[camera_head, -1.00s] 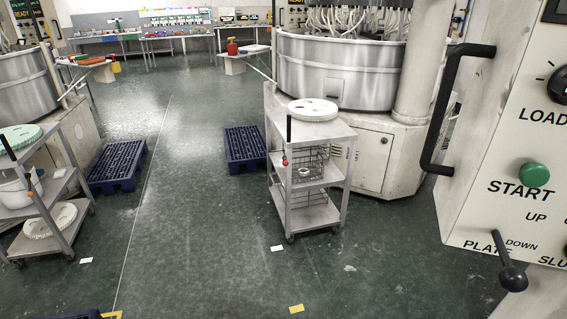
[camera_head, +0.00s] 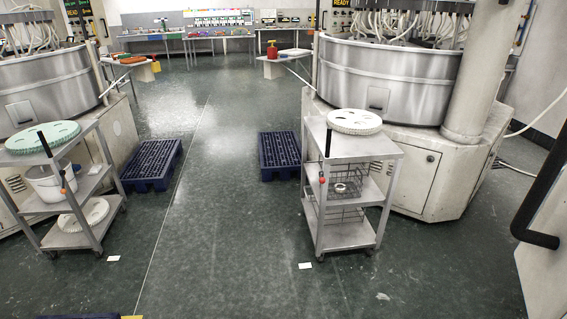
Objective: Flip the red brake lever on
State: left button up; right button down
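The right trolley (camera_head: 352,143), grey with three shelves, stands in front of the right machine. A small lever with a red knob (camera_head: 322,180) sits on its left front post, below an upright black handle (camera_head: 328,143). The left trolley (camera_head: 85,187) has a similar small lever with an orange-red tip (camera_head: 63,173) below its own black handle (camera_head: 43,142). Both levers are small here, and I cannot tell their on or off position. Neither of my grippers is in view.
Blue pallets (camera_head: 152,164) (camera_head: 279,156) lie on the floor beside the trolleys. A big steel-drum machine (camera_head: 388,82) stands behind the right trolley. A black grab handle (camera_head: 541,200) on a white cabinet juts in at the right edge. The floor aisle between the trolleys is clear.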

aim_at(321, 180)
jog(key=u, duration=0.4)
jog(key=i, duration=1.15)
jog(key=z, duration=0.4)
jog(key=i, duration=0.95)
jog(key=z, duration=0.65)
